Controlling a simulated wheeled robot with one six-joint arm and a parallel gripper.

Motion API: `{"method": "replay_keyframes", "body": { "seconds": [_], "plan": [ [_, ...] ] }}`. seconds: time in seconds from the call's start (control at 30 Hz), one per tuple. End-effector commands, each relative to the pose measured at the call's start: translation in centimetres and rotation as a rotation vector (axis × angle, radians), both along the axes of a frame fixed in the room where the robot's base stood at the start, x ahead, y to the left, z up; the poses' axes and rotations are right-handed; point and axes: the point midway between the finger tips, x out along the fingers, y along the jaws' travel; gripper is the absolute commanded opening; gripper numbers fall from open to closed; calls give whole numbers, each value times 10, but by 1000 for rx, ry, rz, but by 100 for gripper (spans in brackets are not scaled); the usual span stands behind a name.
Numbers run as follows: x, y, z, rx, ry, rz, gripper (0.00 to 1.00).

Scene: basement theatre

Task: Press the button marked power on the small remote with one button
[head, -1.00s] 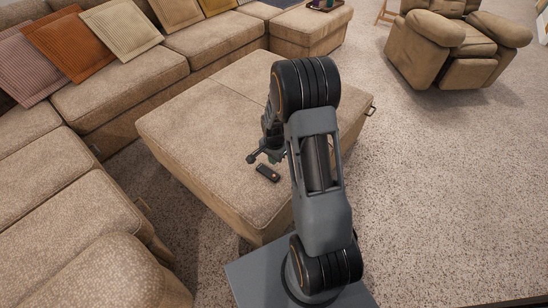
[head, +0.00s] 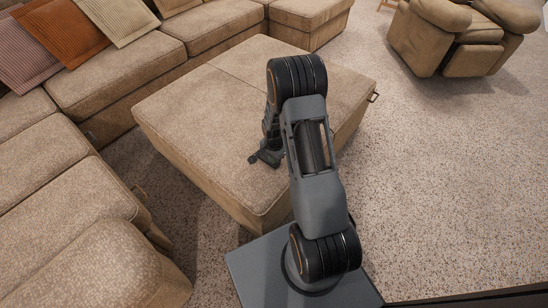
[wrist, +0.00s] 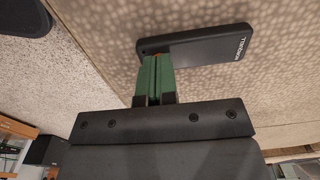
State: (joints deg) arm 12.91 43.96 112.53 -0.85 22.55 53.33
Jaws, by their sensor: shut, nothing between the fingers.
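The small dark remote (wrist: 205,44) lies on the tan ottoman (head: 190,115), with pale lettering near its right end in the wrist view. My gripper (wrist: 158,62) is shut and empty, its green fingers together. The fingertips overlap the remote's left end in the wrist view; I cannot tell whether they touch it. No button shows clearly, as the fingertips cover that end. In the head view my gripper (head: 262,158) is low over the ottoman's near part, and I cannot make out the remote there.
A sectional sofa (head: 125,65) with cushions runs along the left and back. A recliner (head: 455,40) stands at the back right. Carpet (head: 430,180) to the right is clear. The ottoman top shows no other objects.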

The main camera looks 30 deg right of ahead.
Motion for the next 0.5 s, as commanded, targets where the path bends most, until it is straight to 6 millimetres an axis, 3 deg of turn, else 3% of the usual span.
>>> {"method": "replay_keyframes", "body": {
  "seconds": [0.13,0.3,0.5],
  "plan": [
    [0,0,-1,0,0,0,0],
    [0,0,-19,0,1,0,0],
    [-1,0,-20,0,1,0,0]
  ]
}}
